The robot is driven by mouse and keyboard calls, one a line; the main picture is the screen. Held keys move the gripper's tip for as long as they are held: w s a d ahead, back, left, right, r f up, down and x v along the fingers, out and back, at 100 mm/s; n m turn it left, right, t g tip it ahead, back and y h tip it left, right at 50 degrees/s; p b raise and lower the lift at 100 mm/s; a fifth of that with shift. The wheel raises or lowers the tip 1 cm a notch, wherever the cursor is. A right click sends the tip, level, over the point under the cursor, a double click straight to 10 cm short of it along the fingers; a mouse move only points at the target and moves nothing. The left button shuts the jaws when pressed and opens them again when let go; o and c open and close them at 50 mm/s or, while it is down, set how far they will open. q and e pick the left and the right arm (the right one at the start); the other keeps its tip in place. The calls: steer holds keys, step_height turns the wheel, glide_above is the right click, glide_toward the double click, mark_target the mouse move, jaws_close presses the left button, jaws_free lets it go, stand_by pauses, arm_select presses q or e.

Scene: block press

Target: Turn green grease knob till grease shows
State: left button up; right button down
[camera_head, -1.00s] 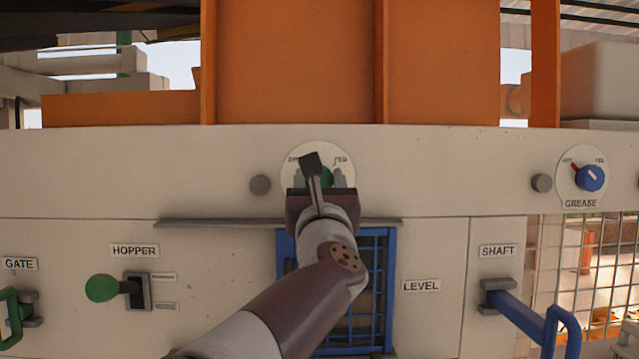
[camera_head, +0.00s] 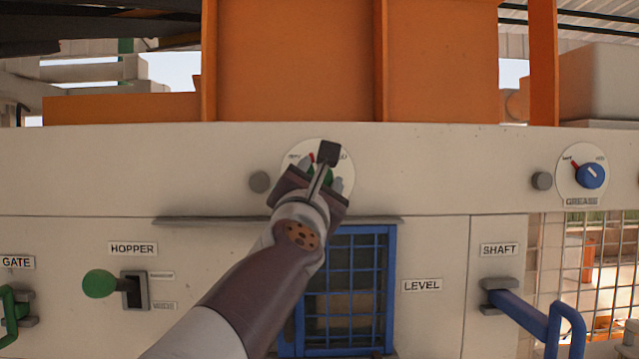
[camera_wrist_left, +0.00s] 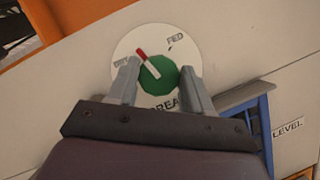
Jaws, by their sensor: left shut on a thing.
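The green grease knob (camera_wrist_left: 160,75) sits on a round white dial (camera_wrist_left: 128,44) marked DRY and FED. In the head view the knob (camera_head: 318,176) is mostly hidden behind my gripper. My left gripper (camera_head: 320,178) is shut on the knob, with one finger on each side of it in the left wrist view (camera_wrist_left: 160,80). A red indicator (camera_wrist_left: 141,54) with a white part beside it lies at the knob's upper left, between DRY and FED and nearer DRY. My right gripper is not in view.
A second dial with a blue knob (camera_head: 590,175) labelled GREASE is at the right. Round grey buttons (camera_head: 260,182) sit beside the dials. Below are a green HOPPER lever (camera_head: 99,284), a blue LEVEL grille (camera_head: 345,290), a green GATE handle (camera_head: 10,305) and a blue SHAFT handle (camera_head: 530,320).

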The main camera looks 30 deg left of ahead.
arm_select(q)
steer(key=m+h, duration=0.1)
steer(key=m, duration=0.1)
steer(key=m+h+p, duration=0.1)
steer(key=m, duration=0.1)
steer(key=shift+w+a+m+g, duration=0.1)
steer(key=shift+a+m+g, duration=0.05)
steer(key=shift+m+g, duration=0.2)
steer(key=m+p, duration=0.1)
steer(key=m, duration=0.1)
steer(key=m+g+h+p, duration=0.1)
steer(key=m, duration=0.2)
steer(key=shift+r+h, duration=0.1)
steer(key=shift+h, duration=0.2)
steer(key=m+g+p, duration=0.1)
steer(key=m, duration=0.1)
steer(key=shift+m+h, duration=0.3)
steer(key=shift+m, duration=0.55)
steer(key=shift+s+r, duration=0.15)
steer(key=shift+s, duration=0.05)
steer(key=o, duration=1)
steer(key=s+b, duration=0.2)
steer(key=s, duration=0.2)
steer(key=s+d+b, duration=0.1)
steer(key=s+b, duration=0.1)
steer(key=s, duration=0.2)
steer(key=s+b, duration=0.2)
steer(key=s, duration=0.2)
steer(key=shift+d, duration=0.25)
